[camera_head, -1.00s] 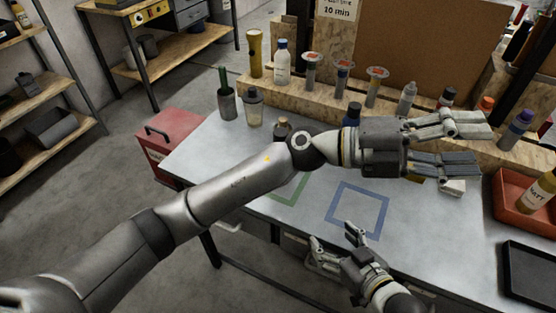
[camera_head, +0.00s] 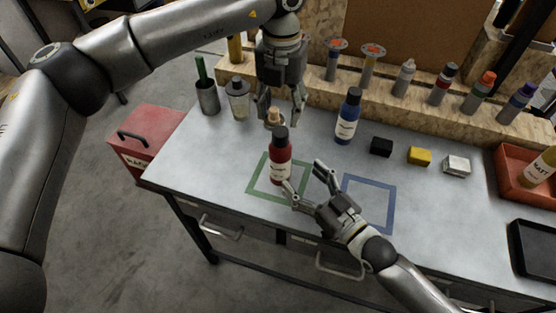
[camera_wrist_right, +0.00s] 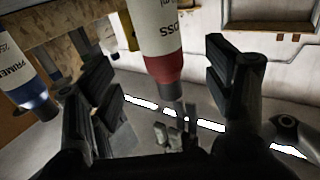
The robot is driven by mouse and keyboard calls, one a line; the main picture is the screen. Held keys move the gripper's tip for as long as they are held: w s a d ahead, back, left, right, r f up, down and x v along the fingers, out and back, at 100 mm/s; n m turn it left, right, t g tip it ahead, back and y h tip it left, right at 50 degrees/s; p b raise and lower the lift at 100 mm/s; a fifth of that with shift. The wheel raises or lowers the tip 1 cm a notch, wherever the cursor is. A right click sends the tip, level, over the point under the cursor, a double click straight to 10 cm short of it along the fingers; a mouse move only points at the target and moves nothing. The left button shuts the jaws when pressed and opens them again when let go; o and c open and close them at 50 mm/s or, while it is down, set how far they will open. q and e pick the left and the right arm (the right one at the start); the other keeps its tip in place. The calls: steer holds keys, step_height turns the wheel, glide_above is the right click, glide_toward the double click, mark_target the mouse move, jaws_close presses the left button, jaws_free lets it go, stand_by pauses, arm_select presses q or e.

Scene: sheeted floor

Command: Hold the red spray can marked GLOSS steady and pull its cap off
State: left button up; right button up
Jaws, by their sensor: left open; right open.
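The red spray can (camera_head: 280,170) with a black cap (camera_head: 281,138) stands upright on the grey table, at the green square outline (camera_head: 258,187). My left gripper (camera_head: 281,112) is open, pointing down above and just behind the cap. My right gripper (camera_head: 304,177) is open at the can's right front, its fingers reaching toward the can's lower body. In the right wrist view, which looks inverted, the can (camera_wrist_right: 165,65) shows its GLOSS label between the open fingers (camera_wrist_right: 160,85), its cap (camera_wrist_right: 172,90) downward. Neither gripper visibly grips it.
A blue PRIMER can (camera_head: 346,122) stands behind right. Black (camera_head: 381,147), yellow (camera_head: 419,156) and white (camera_head: 456,166) blocks lie right. A blue square outline (camera_head: 385,207) is empty.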

mark_target(279, 155)
steer(key=x, duration=1)
steer(key=shift+c, duration=0.5)
